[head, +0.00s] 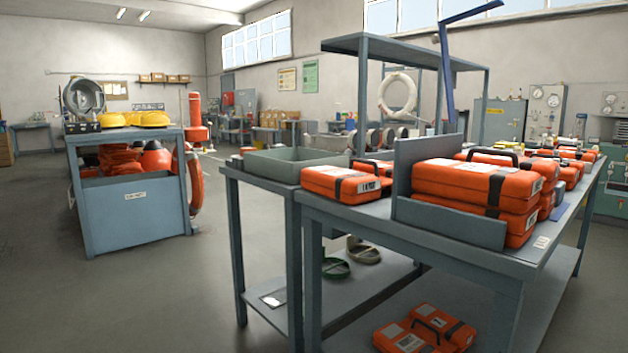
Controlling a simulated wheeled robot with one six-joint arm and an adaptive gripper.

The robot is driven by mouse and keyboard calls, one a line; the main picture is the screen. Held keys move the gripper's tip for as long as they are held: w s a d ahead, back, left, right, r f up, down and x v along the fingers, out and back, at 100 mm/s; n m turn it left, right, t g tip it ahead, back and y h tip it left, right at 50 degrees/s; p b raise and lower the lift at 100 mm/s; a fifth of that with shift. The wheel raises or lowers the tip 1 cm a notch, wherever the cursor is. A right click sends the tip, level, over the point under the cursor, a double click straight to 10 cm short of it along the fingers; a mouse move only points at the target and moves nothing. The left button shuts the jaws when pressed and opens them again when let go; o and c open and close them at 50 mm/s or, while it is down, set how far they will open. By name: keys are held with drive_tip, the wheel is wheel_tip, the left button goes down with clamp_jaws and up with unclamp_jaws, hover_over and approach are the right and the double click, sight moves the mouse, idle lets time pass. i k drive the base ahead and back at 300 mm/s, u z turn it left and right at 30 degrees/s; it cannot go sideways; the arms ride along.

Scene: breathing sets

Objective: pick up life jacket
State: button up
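I see nothing that I can clearly tell is a life jacket. Soft-looking orange items (112,160) lie heaped inside a blue-grey stand (130,215) at the left; they may be life jackets, but they are too small and partly hidden to tell. The stand's front panel covers their lower part. My gripper is not in view.
A blue-grey workbench (440,243) fills the right, with orange cases (345,183) and a grey-green tray (290,162) on it. More orange cases (425,330) lie low beneath it. Yellow helmets (150,118) top the left stand. Open floor (130,300) lies at the front left.

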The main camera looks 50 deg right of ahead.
sight(363, 182)
drive_tip(key=u, duration=0.05)
drive_tip(key=i, duration=2.95)
drive_tip(key=z, duration=3.25)
